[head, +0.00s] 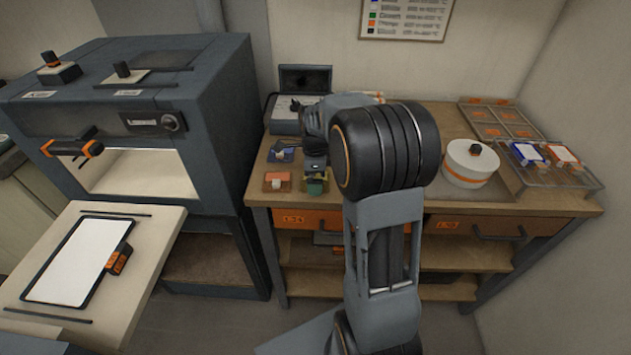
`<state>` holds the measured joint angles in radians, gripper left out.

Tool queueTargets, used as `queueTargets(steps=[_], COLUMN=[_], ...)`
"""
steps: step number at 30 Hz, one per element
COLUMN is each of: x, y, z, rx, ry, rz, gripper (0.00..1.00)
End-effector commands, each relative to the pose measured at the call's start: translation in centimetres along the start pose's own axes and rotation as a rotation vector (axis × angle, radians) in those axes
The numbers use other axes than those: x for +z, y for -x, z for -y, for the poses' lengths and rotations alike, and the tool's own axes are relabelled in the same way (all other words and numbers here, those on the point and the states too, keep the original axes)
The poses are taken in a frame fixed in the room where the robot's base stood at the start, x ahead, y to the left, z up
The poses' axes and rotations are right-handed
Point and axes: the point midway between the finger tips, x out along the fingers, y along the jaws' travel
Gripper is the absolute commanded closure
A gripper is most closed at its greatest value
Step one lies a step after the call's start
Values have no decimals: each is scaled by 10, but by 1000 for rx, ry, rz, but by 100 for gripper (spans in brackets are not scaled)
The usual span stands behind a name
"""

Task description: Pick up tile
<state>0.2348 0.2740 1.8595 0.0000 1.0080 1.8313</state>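Small coloured tiles lie at the left end of the wooden workbench. One is blue with a pale piece (281,154), one is orange-brown with a pale pink piece (277,181), and one is green (316,188). My gripper (314,168) points down right over the green one and partly covers it. I cannot tell whether the fingers touch it, or whether they are open or shut. My arm hides the middle of the bench and whatever lies behind it.
The workbench (420,204) also carries a white round pot (470,164), a clear rack (552,178) with blue and orange items, a divided tray (500,122) and a dark open case (288,118). A grey kiln (225,110) stands close on the left, with a pale table (135,270) before it.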

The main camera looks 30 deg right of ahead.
Motion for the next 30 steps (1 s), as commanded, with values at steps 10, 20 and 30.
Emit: queueTargets(steps=[10, 20, 30], x=[0, 0, 0], y=[-1, -1, 5], z=[0, 0, 0], rx=[0, 0, -1], ry=[0, 0, 0], rz=[0, 0, 0], gripper=[10, 39, 39])
